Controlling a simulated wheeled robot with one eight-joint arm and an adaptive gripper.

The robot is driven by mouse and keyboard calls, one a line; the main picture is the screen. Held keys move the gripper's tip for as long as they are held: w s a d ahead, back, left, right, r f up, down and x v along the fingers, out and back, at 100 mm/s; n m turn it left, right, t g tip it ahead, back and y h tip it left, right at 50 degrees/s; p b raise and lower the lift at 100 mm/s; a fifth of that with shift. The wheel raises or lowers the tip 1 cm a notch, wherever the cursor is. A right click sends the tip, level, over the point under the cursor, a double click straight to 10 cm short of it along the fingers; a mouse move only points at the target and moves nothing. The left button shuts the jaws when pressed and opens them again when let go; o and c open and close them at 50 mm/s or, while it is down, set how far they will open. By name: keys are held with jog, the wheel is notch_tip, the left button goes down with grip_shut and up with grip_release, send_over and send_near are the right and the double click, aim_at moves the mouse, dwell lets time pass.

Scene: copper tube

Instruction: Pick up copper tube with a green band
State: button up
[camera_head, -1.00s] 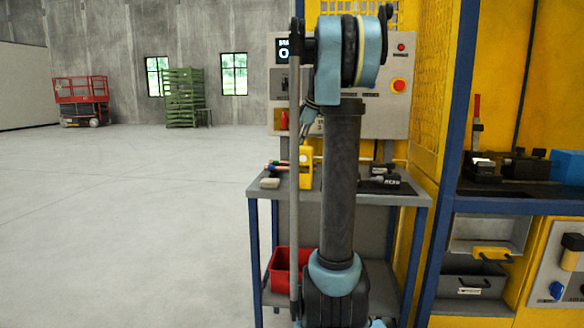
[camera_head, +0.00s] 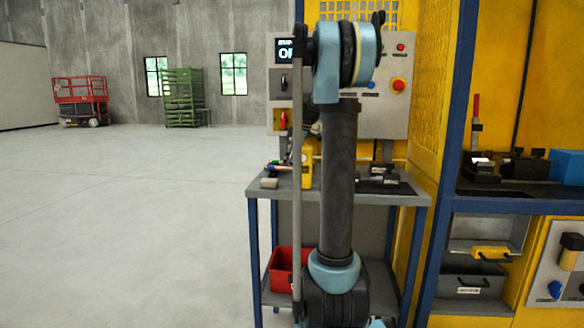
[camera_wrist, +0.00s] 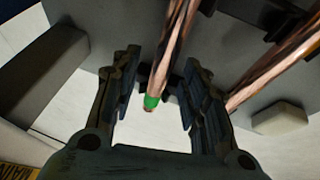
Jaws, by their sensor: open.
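In the wrist view, a copper tube with a green band (camera_wrist: 171,55) runs from the top edge down toward the space between my fingers. Its green band (camera_wrist: 151,101) is near its lower end, which shows between the fingertips. My gripper (camera_wrist: 162,82) is open, with a finger on each side of that tube end; I cannot tell whether either finger touches it. A second copper tube (camera_wrist: 280,70) lies to the right, outside the fingers, with no green band in sight. In the head view my own arm hides the gripper, and I cannot make out the banded tube there.
Dark holders (camera_wrist: 265,18) stand near the tubes in the wrist view. A pale block (camera_wrist: 280,118) lies to the right of my fingers. In the head view, a grey worktable (camera_head: 272,190) carries a yellow item (camera_head: 307,168). A yellow machine wall (camera_head: 428,110) stands close on the right.

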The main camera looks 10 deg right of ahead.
grip_shut()
jog(key=shift+r, duration=0.15)
